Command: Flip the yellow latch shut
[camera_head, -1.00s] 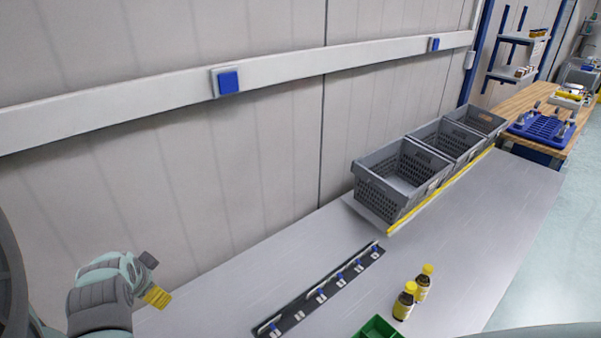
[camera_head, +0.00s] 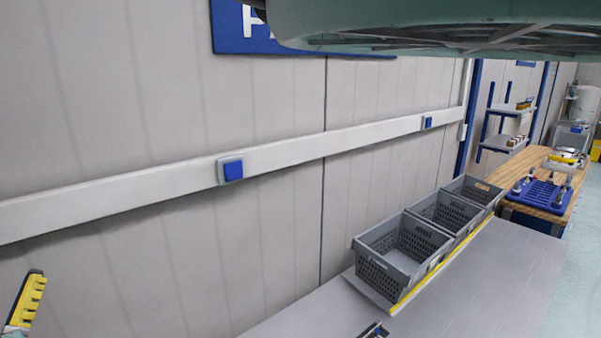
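I cannot make out a yellow latch in the head view. Only a yellow ridged finger of my gripper (camera_head: 27,302) shows, upright at the lower left edge in front of the wall. The rest of the gripper is cut off by the frame, so I cannot tell if it is open or shut. It appears apart from everything else in view.
Three grey crates (camera_head: 366,281) stand in a row on a yellow-edged shelf (camera_head: 398,307) above the grey bench (camera_head: 495,290). A blue rack (camera_head: 541,195) sits on a wooden table beyond. A rail with blue buttons (camera_head: 233,170) runs along the wall.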

